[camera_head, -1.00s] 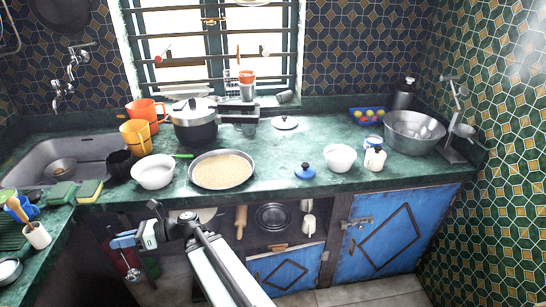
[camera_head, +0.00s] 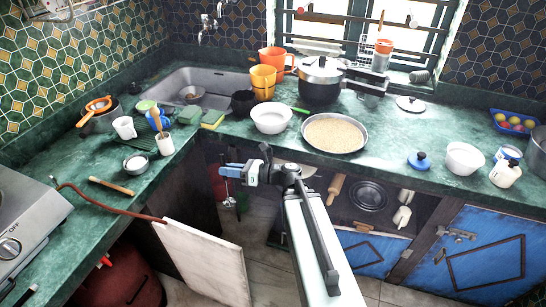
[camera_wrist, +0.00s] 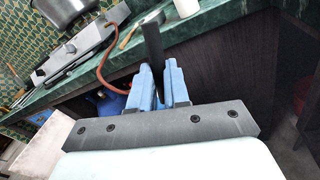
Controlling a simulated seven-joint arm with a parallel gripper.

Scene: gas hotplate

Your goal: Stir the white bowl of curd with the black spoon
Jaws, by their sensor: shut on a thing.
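My gripper (camera_head: 236,172) hangs in front of the counter, over the floor and below the counter top. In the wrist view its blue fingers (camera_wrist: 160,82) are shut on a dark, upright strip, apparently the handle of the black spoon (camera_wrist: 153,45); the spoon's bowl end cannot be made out. A small bowl with white content (camera_head: 137,163) sits on the left counter, left of and apart from my gripper. Larger white bowls stand on the back counter, one near the sink (camera_head: 271,119) and one at the right (camera_head: 464,158). I cannot tell for certain which holds curd.
A white holder with utensils (camera_head: 165,145), a rolling pin (camera_head: 111,187) and a stove (camera_head: 22,228) are on the left counter. A red hose (camera_head: 110,207) hangs over its edge near a pale board (camera_head: 200,262). A pan of grain (camera_head: 335,133) stands at the back.

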